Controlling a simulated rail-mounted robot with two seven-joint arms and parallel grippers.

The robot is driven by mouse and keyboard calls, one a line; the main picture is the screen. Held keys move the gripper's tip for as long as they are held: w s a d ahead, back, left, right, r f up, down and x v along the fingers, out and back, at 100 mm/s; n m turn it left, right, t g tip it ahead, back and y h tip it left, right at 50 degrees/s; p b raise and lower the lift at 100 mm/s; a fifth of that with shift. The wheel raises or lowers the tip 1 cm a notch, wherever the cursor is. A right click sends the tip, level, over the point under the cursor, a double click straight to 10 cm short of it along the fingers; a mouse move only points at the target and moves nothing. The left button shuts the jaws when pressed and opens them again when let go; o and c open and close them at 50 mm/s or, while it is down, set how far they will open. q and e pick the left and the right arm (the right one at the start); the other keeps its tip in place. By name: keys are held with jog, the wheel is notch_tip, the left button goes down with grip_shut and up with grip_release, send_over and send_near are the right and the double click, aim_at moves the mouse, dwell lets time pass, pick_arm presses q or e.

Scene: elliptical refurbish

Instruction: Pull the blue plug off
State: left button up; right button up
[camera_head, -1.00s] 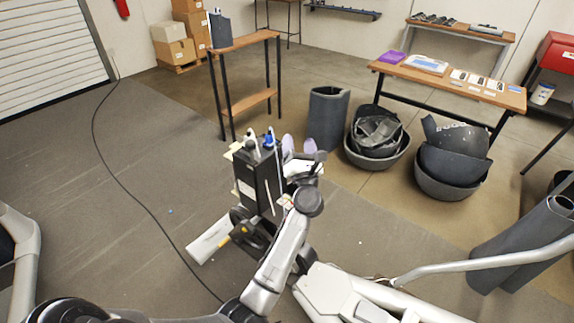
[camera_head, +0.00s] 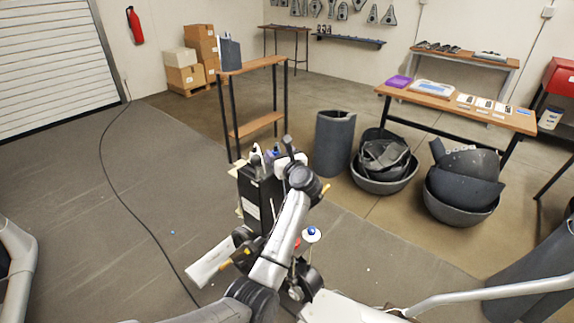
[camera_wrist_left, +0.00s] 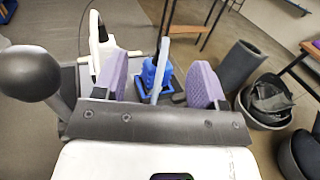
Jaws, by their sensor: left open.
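The blue plug (camera_wrist_left: 152,76) stands on top of a black box in the left wrist view, with a pale grey upright piece rising beside it. My left gripper (camera_wrist_left: 160,80) is open, with one purple finger pad on each side of the plug; whether a pad touches it I cannot tell. In the head view the gripper (camera_head: 284,157) is over the top of the black box (camera_head: 258,200), and only a bit of the blue plug (camera_head: 276,150) shows. My right gripper is not in view.
A narrow wooden-topped stand (camera_head: 252,64) is behind the box. A dark cylinder (camera_head: 334,142) and bins of black covers (camera_head: 386,184) stand to the right. A black cable (camera_head: 112,180) runs over the floor mat at left.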

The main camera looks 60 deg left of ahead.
aim_at(277, 150)
pick_arm(q)
jog(key=shift+w+a+b, duration=0.2)
jog(key=shift+a+b, duration=0.05)
jog(key=shift+a, duration=0.95)
jog(key=shift+w+a+b, duration=0.15)
jog(key=shift+a+b, duration=0.1)
jog(key=shift+a, duration=0.9)
grip_shut()
